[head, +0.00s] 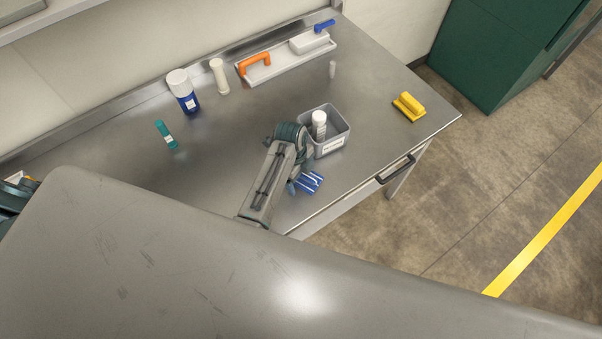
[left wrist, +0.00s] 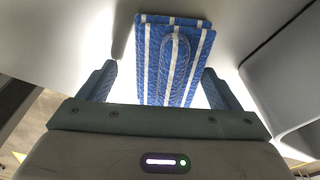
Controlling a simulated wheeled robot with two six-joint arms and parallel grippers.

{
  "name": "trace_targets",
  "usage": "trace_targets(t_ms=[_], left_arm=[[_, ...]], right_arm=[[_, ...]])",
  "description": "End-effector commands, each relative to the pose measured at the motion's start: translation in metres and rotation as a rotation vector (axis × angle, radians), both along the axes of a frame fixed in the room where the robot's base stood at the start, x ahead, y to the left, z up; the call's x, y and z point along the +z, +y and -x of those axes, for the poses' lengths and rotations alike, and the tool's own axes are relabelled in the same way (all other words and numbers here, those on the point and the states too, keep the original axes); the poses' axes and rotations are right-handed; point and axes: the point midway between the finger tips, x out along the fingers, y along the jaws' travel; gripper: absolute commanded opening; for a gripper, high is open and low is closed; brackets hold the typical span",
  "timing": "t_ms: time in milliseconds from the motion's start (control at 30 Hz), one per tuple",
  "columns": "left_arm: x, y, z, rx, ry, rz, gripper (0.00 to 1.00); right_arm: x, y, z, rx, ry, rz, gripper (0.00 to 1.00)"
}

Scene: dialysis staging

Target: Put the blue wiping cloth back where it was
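The blue wiping cloth (head: 311,182), with white stripes, lies on the steel table near its front edge, just in front of a grey bin. In the left wrist view the cloth (left wrist: 152,62) is folded and has a raised blue ridge along its middle. My left gripper (head: 302,184) is over the cloth, which it partly hides in the head view. In the left wrist view my left gripper (left wrist: 160,85) has its fingers apart, one on each side of the cloth, with gaps between.
The grey bin (head: 333,143), holding a white bottle (head: 319,122), stands right beside my gripper. A yellow block-like item (head: 408,106) is at the right. A white tray (head: 275,70), a blue-and-white bottle (head: 183,92), a white cylinder (head: 219,76) and a teal tube (head: 166,135) stand farther back.

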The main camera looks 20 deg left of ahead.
Motion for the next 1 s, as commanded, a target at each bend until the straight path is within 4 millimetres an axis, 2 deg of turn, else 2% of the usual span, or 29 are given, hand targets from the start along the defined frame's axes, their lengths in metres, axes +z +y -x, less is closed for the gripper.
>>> trace_targets(t_ms=[200, 367, 567, 800, 1000], left_arm=[[0.001, 0.0, 0.0, 0.0, -0.001, 0.0, 0.85], [0.008, 0.001, -0.002, 0.0, -0.003, 0.001, 0.85], [0.041, 0.006, -0.004, 0.001, -0.007, 0.001, 0.85], [0.091, 0.013, -0.005, 0.001, -0.006, 0.001, 0.85], [0.115, 0.017, -0.005, 0.0, -0.002, 0.001, 0.85]], right_arm=[[-0.002, 0.017, 0.018, -0.006, 0.021, -0.018, 0.36], [-0.007, 0.02, 0.017, -0.007, 0.02, -0.022, 0.36], [-0.019, 0.014, 0.007, -0.005, 0.008, -0.015, 0.36], [-0.035, 0.011, 0.008, -0.004, 0.009, -0.011, 0.36], [-0.034, 0.009, 0.009, -0.003, 0.01, -0.009, 0.36]])
